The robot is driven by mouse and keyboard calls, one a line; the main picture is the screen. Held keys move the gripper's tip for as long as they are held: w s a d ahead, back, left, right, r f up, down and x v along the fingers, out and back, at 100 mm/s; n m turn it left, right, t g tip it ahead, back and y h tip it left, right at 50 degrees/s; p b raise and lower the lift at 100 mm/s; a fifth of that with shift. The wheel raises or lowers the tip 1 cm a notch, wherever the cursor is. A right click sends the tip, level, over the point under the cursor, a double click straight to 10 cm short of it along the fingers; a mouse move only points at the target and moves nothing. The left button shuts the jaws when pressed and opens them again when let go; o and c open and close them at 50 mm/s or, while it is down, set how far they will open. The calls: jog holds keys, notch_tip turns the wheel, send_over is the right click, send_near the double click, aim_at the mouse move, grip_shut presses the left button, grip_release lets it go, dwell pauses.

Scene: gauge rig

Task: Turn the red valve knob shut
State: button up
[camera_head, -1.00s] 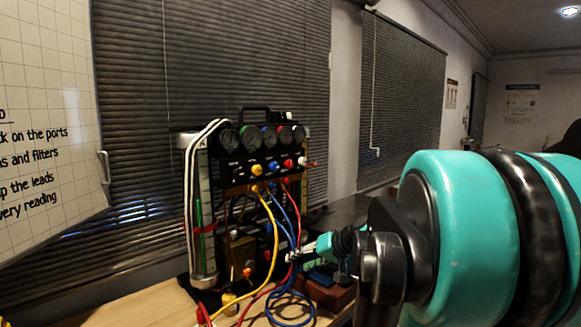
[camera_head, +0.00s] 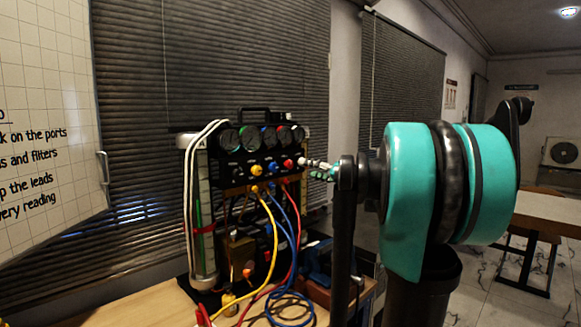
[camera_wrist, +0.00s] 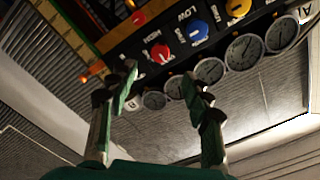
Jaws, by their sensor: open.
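The red valve knob (camera_head: 288,163) is at the right end of a row of knobs on the black gauge panel, beside the blue knob (camera_head: 272,167). In the wrist view the red knob (camera_wrist: 160,53) sits beside the HIGH label, with a pale pointer mark on it. My gripper (camera_head: 306,163) is just right of the red knob in the head view. In the wrist view my gripper (camera_wrist: 160,72) is open, its two fingers spread, and the knob shows beyond the gap between the fingertips. Nothing is held. The exact distance to the knob is unclear.
Several round gauges (camera_wrist: 208,70) sit in a row along the panel near the fingers. A yellow knob (camera_head: 256,170) is further left. Yellow, blue and red hoses (camera_head: 272,225) hang below the panel. A wooden bench (camera_head: 160,305) lies under the rig.

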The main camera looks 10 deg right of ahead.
aim_at(291, 165)
jog(key=x, duration=1)
jog(key=shift+w+a, duration=0.2)
jog(key=shift+w, duration=0.1)
jog(key=shift+c, duration=0.2)
grip_shut()
